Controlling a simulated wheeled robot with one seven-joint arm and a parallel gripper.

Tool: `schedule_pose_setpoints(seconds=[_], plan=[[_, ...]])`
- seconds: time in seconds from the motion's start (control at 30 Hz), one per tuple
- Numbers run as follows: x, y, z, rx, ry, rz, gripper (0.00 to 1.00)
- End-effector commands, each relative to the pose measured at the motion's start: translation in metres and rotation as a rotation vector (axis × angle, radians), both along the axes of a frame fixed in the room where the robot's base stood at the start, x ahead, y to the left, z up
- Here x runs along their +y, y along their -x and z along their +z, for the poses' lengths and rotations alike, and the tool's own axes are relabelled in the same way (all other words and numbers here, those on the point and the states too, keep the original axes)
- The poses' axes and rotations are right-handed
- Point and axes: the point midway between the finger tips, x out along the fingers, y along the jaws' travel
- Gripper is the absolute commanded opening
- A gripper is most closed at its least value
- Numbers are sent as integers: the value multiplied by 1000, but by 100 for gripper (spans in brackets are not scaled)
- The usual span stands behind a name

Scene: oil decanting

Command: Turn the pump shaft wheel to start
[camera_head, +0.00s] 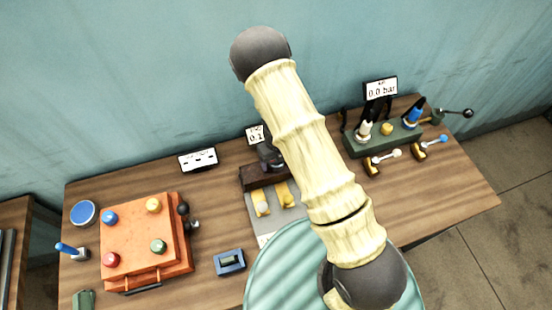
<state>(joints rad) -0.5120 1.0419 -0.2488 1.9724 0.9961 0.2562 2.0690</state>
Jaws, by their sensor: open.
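I cannot clearly make out a pump shaft wheel. A green pump-like unit (383,138) stands at the right of the table, with a display reading 0.0 bar (380,89) above it. A dark lever with a round knob (468,113) sticks out at its right end. An orange-red box (140,243) at the left has dark round knobs (186,212) on its right side, either of which could be a wheel or handle. My cream-sleeved arm crosses the middle of the view and hides part of the table. My gripper is not in view.
The wooden table (330,125) stands against a teal wall. A brown block (258,178) with a grey plate and yellow fittings sits mid-table, partly behind my arm. A blue meter (229,262) lies in front.

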Motion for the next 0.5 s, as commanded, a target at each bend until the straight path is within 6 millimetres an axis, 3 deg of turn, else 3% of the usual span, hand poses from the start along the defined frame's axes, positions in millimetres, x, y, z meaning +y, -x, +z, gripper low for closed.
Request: schedule_pose_setpoints(seconds=[0.17,0.4,0.5], plan=[[0,0,0,0,0,0,72],[0,0,0,0,0,0,27],[0,0,0,0,0,0,27]])
